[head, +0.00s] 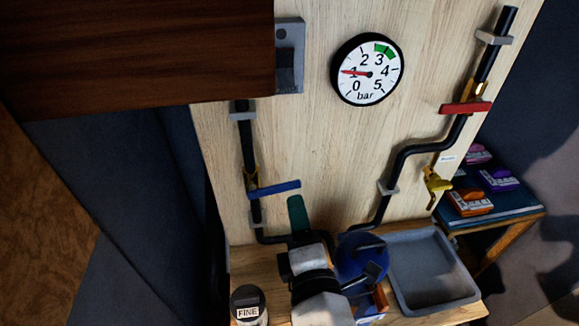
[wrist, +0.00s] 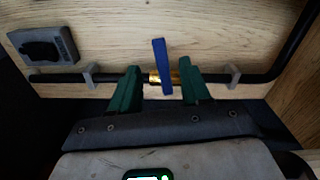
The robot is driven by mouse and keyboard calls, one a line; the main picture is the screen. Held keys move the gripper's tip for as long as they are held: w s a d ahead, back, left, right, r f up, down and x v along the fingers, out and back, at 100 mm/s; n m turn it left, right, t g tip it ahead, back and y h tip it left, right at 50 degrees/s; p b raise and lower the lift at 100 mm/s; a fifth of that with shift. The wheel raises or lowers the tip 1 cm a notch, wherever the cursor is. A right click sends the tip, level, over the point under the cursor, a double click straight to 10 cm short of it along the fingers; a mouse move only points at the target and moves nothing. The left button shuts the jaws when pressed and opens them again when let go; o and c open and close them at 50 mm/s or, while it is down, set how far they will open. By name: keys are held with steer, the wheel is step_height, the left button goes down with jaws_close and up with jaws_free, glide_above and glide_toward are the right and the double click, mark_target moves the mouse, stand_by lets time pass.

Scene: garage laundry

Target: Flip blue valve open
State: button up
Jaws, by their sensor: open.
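The blue valve handle (head: 273,188) lies crosswise to the black pipe (head: 247,150) on the left of the wooden panel. In the wrist view, the blue handle (wrist: 161,66) stands across the horizontal-looking pipe, over the brass valve body (wrist: 176,78). My gripper (wrist: 158,72) is open, with one green finger on each side of the handle in the picture. I see a gap between each finger and the handle; how far the fingertips are from it in depth I cannot tell. In the head view, a green finger of my gripper (head: 298,214) shows just below and right of the handle.
A round gauge (head: 367,70) has its red needle near 1 bar. A red valve handle (head: 465,107) crosses the right pipe, above a yellow tap (head: 436,184). A grey basin (head: 432,268) sits below. A dark brown cabinet (head: 140,55) overhangs the upper left.

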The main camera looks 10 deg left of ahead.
mark_target(293, 187)
steer(key=p+x, duration=0.1)
steer(key=x, duration=0.9)
jaws_close()
stand_by(0.4)
